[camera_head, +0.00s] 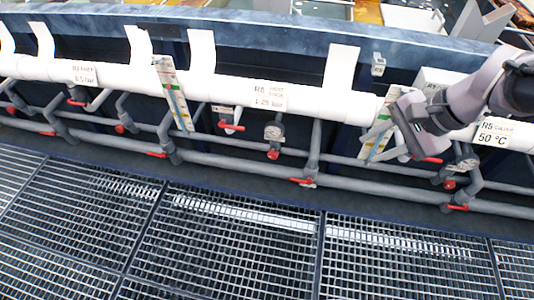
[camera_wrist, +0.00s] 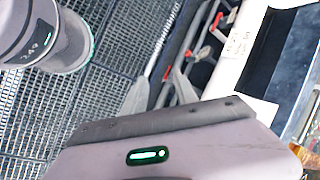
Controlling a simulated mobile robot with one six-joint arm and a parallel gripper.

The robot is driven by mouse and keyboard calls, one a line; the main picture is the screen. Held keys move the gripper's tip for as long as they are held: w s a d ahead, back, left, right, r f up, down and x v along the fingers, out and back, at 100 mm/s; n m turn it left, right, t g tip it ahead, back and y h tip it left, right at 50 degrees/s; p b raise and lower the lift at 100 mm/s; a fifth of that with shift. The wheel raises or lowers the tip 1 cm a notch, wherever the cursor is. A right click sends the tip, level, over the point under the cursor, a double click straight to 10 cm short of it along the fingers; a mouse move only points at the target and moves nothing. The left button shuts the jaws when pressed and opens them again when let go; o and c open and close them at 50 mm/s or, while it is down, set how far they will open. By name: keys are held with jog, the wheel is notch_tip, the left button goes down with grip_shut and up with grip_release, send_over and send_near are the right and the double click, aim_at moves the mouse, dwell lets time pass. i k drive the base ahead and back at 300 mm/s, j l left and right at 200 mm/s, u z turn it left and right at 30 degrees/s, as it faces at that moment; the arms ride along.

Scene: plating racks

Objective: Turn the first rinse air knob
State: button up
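Several red handles sit on the grey pipes below a long white pipe. One red handle (camera_head: 232,127) is under a label (camera_head: 268,95) that seems to read "R6" and "1.25 bar"; its small words are blurred. Another red handle (camera_head: 428,160) is just below my gripper (camera_head: 373,148). I cannot tell which one is the first rinse air knob. My gripper is at the right, in front of the white pipe, with its grey fingers apart and nothing seen between them. In the wrist view the fingers (camera_wrist: 160,88) point toward the pipes, and a red handle (camera_wrist: 188,54) shows beyond them.
The white pipe (camera_head: 220,87) runs along a blue tank wall. Round gauges (camera_head: 273,131) and lower grey pipes stand out beneath it. Striped strips (camera_head: 174,95) hang across the pipe. A label (camera_head: 495,133) reads "50 °C". The grating floor (camera_head: 230,240) in front is clear.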

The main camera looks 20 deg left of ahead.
aim_at(273, 155)
jog(key=i+j, duration=0.8)
